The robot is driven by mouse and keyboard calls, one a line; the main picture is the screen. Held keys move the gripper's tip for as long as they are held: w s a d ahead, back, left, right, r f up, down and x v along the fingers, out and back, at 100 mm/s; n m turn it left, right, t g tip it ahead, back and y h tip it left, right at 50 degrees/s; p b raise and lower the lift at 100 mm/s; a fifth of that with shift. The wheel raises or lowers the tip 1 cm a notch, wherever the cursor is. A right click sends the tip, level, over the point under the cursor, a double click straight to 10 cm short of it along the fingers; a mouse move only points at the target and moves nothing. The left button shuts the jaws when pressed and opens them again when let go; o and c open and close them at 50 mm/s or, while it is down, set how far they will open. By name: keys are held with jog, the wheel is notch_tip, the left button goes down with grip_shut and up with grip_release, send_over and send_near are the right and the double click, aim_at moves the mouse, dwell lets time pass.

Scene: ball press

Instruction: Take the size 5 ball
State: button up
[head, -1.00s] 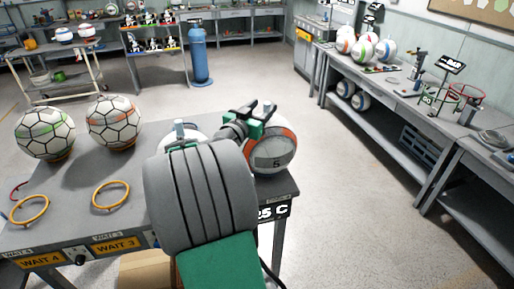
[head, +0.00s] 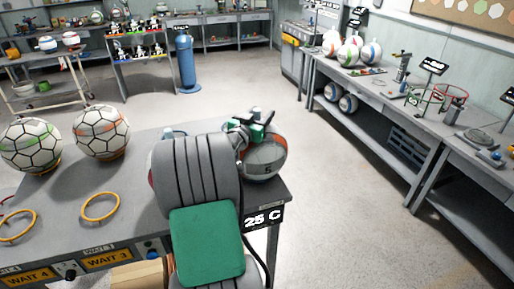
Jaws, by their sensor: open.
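The size 5 ball (head: 265,160), white and grey with orange-red patches and a "5" on its front, sits at the right end of the grey table (head: 205,270). My gripper (head: 251,128), with green and dark parts, is at the top of this ball. The jaws are open. My grey and green arm comes up from below and hides the ball's left side and part of the table. I cannot tell whether the fingers touch the ball.
Two hexagon-patterned balls, one with green (head: 31,146) and one with orange marks (head: 102,132), stand on the left of the table. Empty yellow rings (head: 100,207) lie before them. A "25 C" sign (head: 263,219) hangs at the table's right corner. Open floor lies right.

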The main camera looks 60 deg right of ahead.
jog(key=shift+c, duration=0.5)
grip_shut()
dwell(0.5)
